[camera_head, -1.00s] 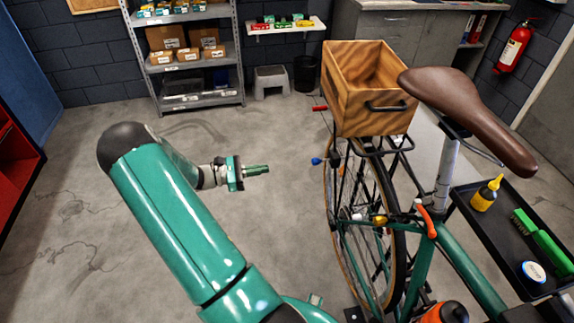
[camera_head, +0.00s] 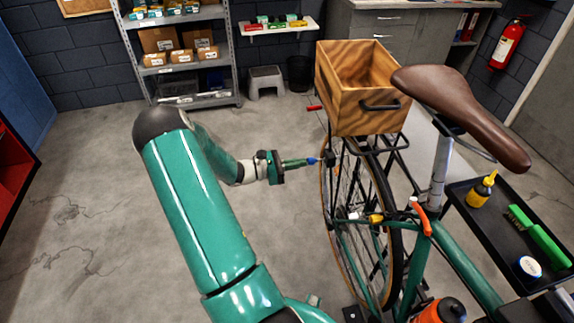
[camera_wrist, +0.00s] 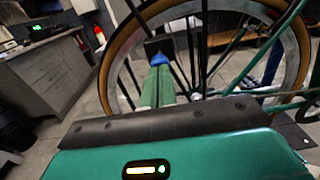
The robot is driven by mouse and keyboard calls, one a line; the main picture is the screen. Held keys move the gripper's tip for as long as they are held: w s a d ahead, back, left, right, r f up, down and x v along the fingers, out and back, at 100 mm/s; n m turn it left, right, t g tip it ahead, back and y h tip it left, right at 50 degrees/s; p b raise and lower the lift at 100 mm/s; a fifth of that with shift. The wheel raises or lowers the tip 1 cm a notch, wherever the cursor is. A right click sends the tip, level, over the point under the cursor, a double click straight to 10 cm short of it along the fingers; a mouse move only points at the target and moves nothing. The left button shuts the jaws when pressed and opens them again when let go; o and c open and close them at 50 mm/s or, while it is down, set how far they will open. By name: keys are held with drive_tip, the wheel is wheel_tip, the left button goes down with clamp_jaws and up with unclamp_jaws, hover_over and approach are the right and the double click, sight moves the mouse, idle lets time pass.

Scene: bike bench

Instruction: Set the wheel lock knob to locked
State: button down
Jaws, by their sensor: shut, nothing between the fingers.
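A small blue knob (camera_head: 313,161) sticks out to the left from a black block (camera_head: 329,158) beside the rear wheel (camera_head: 325,205). It also shows in the wrist view (camera_wrist: 158,59), in front of the spokes. My gripper (camera_head: 304,162) is shut and empty. Its green fingertips (camera_wrist: 159,72) point at the blue knob and are at or very near it; I cannot tell whether they touch. They partly cover the knob in the wrist view. No lock marking is readable, so the knob's setting cannot be told.
A wooden crate (camera_head: 340,98) sits on the rear rack above the wheel. A red-tipped part (camera_head: 315,108) sticks out below it. A yellow part (camera_head: 376,219) and an orange lever (camera_head: 421,216) are further right. The floor left of the wheel is clear.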

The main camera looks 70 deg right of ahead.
sight(308, 159)
idle(0.3)
drive_tip(key=shift+x, duration=1.65)
drive_tip(key=shift+s, duration=0.1)
drive_tip(key=v, duration=1.4)
drive_tip(key=shift+w, duration=0.3)
drive_tip(key=shift+a, duration=0.1)
